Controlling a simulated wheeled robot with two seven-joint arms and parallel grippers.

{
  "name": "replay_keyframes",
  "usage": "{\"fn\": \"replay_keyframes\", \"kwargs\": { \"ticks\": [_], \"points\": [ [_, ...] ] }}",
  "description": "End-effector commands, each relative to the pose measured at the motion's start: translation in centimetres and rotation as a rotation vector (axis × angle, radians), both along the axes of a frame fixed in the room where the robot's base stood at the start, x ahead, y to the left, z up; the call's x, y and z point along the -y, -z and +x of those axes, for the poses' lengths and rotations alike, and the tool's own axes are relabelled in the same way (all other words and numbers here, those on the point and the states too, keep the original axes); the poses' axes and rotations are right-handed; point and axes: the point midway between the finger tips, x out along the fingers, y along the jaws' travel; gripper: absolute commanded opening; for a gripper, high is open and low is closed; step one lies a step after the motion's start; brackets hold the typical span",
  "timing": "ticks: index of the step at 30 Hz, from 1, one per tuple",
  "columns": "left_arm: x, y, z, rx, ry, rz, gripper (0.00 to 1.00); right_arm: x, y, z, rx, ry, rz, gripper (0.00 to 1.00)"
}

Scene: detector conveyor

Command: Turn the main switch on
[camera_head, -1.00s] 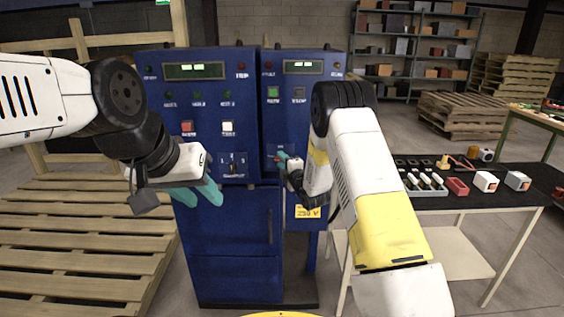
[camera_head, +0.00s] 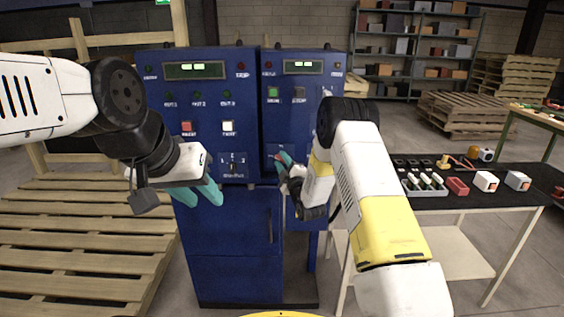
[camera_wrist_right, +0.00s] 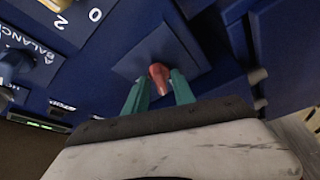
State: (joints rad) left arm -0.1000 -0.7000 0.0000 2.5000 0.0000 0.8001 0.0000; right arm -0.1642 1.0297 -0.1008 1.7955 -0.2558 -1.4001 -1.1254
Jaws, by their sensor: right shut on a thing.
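The main switch (camera_wrist_right: 158,76) shows in the right wrist view as a red knob on a square blue plate (camera_wrist_right: 190,55). My right gripper (camera_wrist_right: 158,92) has its teal fingers on either side of the red knob and is shut on it. In the head view the right gripper (camera_head: 282,160) is at the front of the right blue cabinet (camera_head: 300,125), and the knob is mostly hidden by it. My left gripper (camera_head: 207,194) is in front of the left blue cabinet (camera_head: 225,235), empty, with its teal fingers apart.
The left cabinet carries a display (camera_head: 194,70), a red button (camera_head: 187,127), a white button (camera_head: 228,127) and a rotary selector (camera_head: 233,166). A black table (camera_head: 460,203) with small parts stands at right. A wooden pallet (camera_head: 85,240) lies at left.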

Motion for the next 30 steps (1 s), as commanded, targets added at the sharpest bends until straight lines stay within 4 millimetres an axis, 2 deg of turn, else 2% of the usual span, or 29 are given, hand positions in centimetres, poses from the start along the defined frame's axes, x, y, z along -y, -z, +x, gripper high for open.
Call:
{"fn": "replay_keyframes", "kwargs": {
  "ticks": [30],
  "points": [
    [0.0,0.0,0.0,0.0,0.0,0.0,0.36,-0.36,0.66,-0.03,-0.005,0.003,0.926,0.0]
  ]
}}
